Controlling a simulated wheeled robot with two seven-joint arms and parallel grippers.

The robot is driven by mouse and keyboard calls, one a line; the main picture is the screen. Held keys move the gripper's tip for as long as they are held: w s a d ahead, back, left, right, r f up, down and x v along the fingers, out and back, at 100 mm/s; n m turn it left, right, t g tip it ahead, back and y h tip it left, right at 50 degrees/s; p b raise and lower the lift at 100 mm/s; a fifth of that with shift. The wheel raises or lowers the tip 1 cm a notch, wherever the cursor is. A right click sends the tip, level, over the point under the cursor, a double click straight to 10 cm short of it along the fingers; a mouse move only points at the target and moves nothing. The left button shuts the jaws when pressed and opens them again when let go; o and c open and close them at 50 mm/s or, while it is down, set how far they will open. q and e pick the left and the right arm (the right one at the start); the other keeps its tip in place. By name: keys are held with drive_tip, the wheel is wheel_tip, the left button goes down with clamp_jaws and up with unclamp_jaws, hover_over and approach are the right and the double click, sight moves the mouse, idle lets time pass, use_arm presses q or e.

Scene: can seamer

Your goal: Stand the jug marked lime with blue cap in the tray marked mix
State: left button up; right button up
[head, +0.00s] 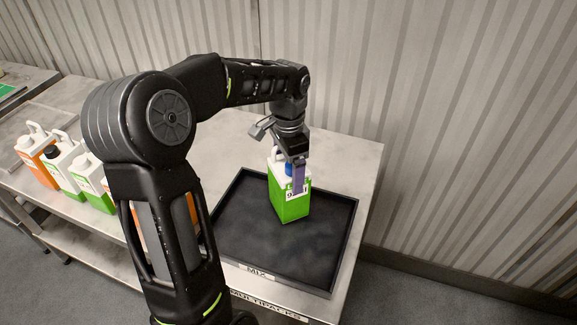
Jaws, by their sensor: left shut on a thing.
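The jug with the blue cap (290,206) is green below and white above, with a partly covered label. It is upright within the outline of the black tray marked MIX (330,276). I cannot tell whether its base touches the tray floor. My left gripper (297,180) comes down from above and is shut on the jug near its top. The gripper hides part of the cap and label. My right gripper is not in view.
Several other jugs, orange (37,158) and green (92,183), stand in a row at the left of the metal table (345,155). My left arm hides part of the table and at least one orange item. The tray floor around the jug is bare. A ribbed wall stands behind.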

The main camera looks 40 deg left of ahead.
use_arm(q)
drive_tip(key=o, duration=2)
drive_tip(key=shift+f, duration=0.1)
drive_tip(key=shift+c, duration=0.2)
drive_tip(key=shift+r, duration=0.45)
wheel_tip(320, 180, up, 8)
drive_tip(key=shift+f+b, duration=0.2)
drive_tip(key=shift+b, duration=0.2)
wheel_tip(320, 180, up, 4)
drive_tip(key=shift+f+p, duration=0.1)
drive_tip(key=shift+p, duration=1.05)
